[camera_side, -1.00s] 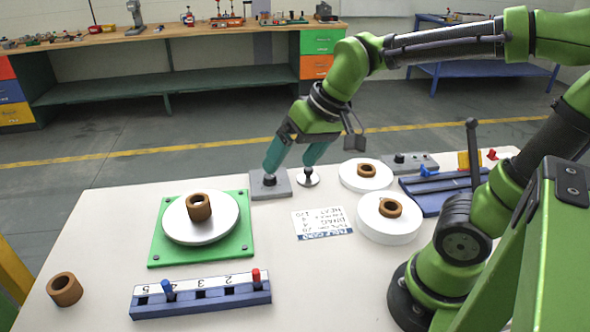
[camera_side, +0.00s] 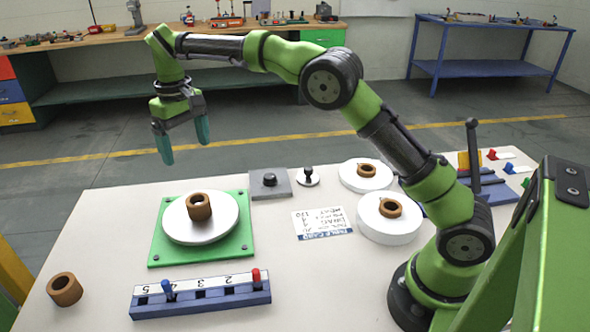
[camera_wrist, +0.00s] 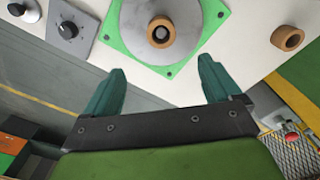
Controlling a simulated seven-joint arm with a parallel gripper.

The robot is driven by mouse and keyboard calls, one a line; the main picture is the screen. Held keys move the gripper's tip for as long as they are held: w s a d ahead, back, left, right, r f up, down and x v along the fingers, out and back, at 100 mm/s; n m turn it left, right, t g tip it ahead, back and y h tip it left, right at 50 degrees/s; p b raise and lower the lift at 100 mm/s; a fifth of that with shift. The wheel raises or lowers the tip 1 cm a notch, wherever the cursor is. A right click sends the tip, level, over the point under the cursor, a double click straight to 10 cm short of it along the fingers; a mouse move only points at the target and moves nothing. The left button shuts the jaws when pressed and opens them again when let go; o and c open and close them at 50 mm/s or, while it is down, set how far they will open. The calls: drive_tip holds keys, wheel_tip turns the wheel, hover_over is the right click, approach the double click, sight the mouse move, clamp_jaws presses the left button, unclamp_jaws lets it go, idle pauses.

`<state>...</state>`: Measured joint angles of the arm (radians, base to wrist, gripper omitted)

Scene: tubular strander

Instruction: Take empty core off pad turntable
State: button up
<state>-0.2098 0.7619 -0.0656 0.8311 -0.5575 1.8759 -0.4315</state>
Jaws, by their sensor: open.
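A brown ring-shaped core (camera_side: 199,206) stands upright on the white turntable disc (camera_side: 179,228), which sits on a green pad (camera_side: 240,247) at the left of the table. In the wrist view the core (camera_wrist: 161,31) sits around a grey centre post on the disc (camera_wrist: 184,12). My gripper (camera_side: 184,153) is open and empty, with teal fingers, in the air above and behind the pad. In the wrist view my gripper (camera_wrist: 158,82) has its fingers spread, with the core ahead between and beyond the fingertips.
A loose brown core (camera_side: 65,289) lies at the table's front left. A numbered peg rack (camera_side: 201,301) with a blue and a red peg stands in front. A grey knob block (camera_side: 270,186), a card (camera_side: 322,223) and two white discs with brown cores (camera_side: 389,222) lie to the right.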

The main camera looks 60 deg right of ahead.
sight(198, 203)
wheel_tip(198, 203, down, 17)
drive_tip(key=shift+a+r, duration=0.1)
drive_tip(key=shift+r, duration=0.05)
drive_tip(key=shift+w, duration=0.1)
drive_tip(key=c, duration=1.1)
